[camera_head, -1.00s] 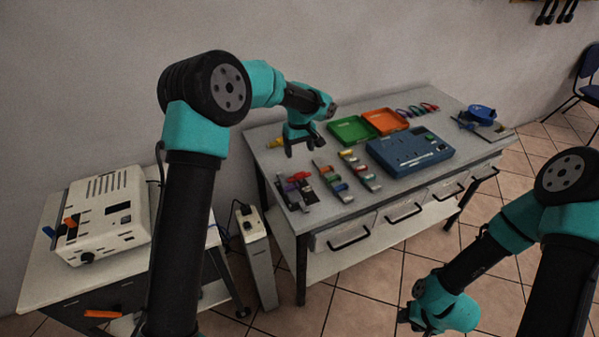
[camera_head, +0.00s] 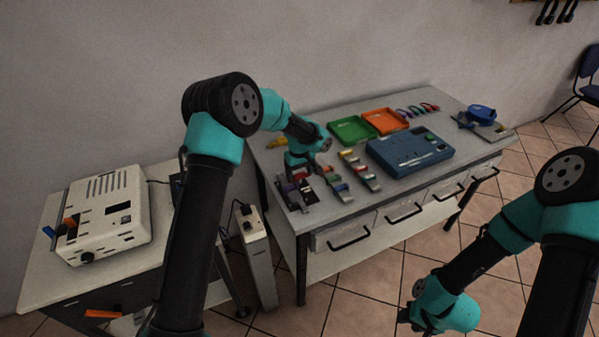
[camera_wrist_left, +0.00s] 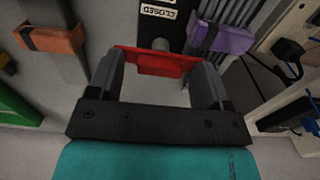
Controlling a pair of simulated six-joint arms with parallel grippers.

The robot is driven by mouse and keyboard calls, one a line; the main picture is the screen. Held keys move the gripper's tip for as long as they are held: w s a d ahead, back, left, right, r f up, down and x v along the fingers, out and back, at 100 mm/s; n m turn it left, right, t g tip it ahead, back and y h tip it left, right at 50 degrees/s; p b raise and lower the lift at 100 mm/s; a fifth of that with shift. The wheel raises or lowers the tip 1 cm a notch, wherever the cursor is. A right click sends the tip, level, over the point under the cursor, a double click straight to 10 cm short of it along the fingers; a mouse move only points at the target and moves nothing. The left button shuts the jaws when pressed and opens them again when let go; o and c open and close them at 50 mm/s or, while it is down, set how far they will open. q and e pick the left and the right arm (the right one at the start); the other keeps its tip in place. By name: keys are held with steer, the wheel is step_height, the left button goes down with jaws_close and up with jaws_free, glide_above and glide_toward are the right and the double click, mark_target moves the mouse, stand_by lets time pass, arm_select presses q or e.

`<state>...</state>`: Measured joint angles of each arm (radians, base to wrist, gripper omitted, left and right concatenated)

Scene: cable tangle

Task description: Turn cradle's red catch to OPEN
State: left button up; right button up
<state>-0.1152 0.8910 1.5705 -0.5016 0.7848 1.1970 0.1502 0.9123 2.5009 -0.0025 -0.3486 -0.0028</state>
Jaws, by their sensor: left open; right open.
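The red catch (camera_wrist_left: 160,64) is a flat bar, seen in the left wrist view on a grey post, lying crosswise in the picture. Behind it a black label plate (camera_wrist_left: 158,18) reads CLOSED, upside down. My left gripper (camera_wrist_left: 157,72) is open, with one finger at each end of the catch; I cannot tell whether they touch it. In the head view my left gripper (camera_head: 302,172) is low over the cradle (camera_head: 308,194) at the table's left end and hides the catch there. My right gripper (camera_head: 407,318) is low at the right, away from the table.
Purple (camera_wrist_left: 224,38) and orange (camera_wrist_left: 50,39) clips hold grey ribbon cables on either side of the catch. On the table (camera_head: 350,102) are a blue unit (camera_head: 410,150), a green tray (camera_head: 352,129) and an orange tray (camera_head: 385,121). A white device (camera_head: 103,215) stands on the left table.

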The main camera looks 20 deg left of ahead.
arm_select(q)
steer(key=shift+c, duration=0.3)
steer(key=c, duration=0.9)
steer(key=shift+o, duration=0.2)
